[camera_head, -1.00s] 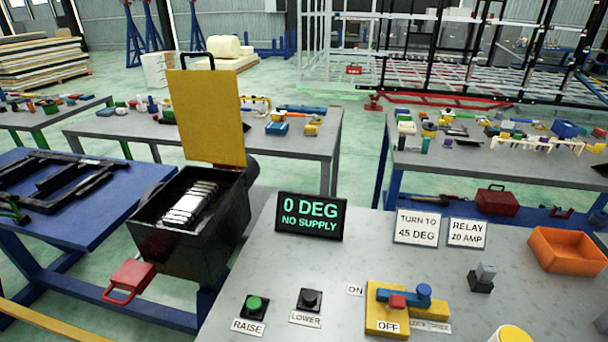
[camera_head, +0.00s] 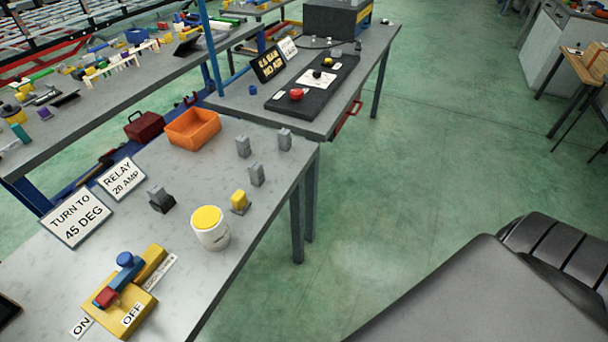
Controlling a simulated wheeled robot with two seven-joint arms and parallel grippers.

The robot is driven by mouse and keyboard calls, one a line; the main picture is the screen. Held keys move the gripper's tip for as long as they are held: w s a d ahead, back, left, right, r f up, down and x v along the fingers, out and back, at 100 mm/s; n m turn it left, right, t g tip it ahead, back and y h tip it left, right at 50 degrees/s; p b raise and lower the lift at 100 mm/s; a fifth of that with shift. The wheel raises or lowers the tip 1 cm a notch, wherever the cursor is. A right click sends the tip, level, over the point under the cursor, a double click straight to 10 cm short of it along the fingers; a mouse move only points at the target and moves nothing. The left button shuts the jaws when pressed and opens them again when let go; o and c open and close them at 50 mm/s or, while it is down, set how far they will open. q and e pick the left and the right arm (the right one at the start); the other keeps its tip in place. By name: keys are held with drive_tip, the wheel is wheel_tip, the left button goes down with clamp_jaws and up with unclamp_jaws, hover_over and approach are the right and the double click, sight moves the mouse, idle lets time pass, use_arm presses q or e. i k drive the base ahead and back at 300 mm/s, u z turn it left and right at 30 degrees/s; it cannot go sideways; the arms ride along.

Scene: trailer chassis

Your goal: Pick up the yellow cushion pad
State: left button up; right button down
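I cannot tell for sure which thing is the yellow cushion pad. A white round tub with a flat yellow top (camera_head: 208,226) stands upright near the right edge of the near grey table (camera_head: 120,225). Just behind it to the right is a small yellow block (camera_head: 239,199) on a dark base. Neither of my grippers is in view, so nothing is seen being held.
A yellow switch base with a blue lever (camera_head: 125,278) sits at the table's front left. Signs (camera_head: 75,217), small grey blocks (camera_head: 243,147) and an orange bin (camera_head: 192,128) are behind. A second table (camera_head: 230,103) stands farther back. Green floor (camera_head: 440,130) is open to the right.

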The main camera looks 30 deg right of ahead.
sight(241, 204)
drive_tip(key=z, duration=0.4)
drive_tip(key=k, duration=1.2)
drive_tip(key=z, duration=0.9)
drive_tip(key=i, duration=1.45)
drive_tip(key=u, duration=0.55)
